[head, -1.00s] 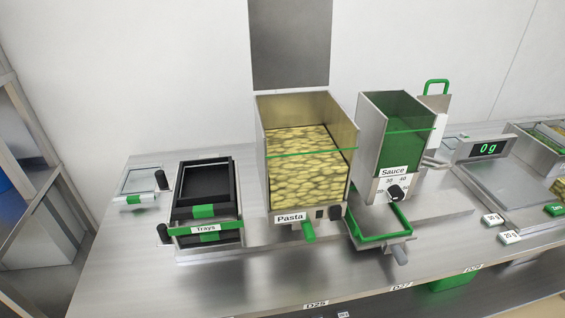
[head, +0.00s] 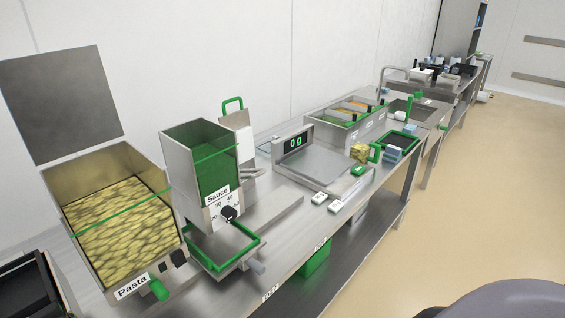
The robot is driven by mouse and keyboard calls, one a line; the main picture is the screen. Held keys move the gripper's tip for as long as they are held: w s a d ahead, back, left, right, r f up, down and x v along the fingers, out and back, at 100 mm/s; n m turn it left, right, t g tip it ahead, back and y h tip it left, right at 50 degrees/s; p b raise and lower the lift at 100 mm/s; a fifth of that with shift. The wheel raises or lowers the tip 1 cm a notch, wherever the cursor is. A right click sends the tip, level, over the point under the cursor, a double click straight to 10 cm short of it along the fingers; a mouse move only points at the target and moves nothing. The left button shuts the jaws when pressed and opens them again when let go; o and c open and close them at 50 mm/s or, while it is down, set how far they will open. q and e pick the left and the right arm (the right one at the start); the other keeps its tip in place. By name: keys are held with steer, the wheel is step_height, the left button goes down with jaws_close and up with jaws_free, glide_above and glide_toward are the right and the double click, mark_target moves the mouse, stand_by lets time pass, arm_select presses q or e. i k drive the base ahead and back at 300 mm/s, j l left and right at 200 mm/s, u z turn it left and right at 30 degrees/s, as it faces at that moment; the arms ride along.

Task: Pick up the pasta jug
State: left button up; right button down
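A small container with yellow, pasta-like contents (head: 359,153) stands on the counter just right of the scale. A green handle (head: 375,153) shows at its right side. It looks like the pasta jug, but it is too small to be sure. The pasta dispenser (head: 120,287), a steel hopper full of yellow pasta with a green knob, stands at the lower left. Neither of my grippers is in view.
The sauce dispenser (head: 198,165) stands beside the pasta hopper, with a green-rimmed tray (head: 222,268) under it. The scale (head: 320,166) reads 0 g. A steel bin of ingredients (head: 352,129) is behind the container. Open floor (head: 480,210) lies right of the counter.

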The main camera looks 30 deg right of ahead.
mark_target(361, 147)
steer(key=z, duration=1.65)
steer(key=u, duration=1.65)
steer(key=z, duration=1.6)
steer(key=i+l, duration=0.1)
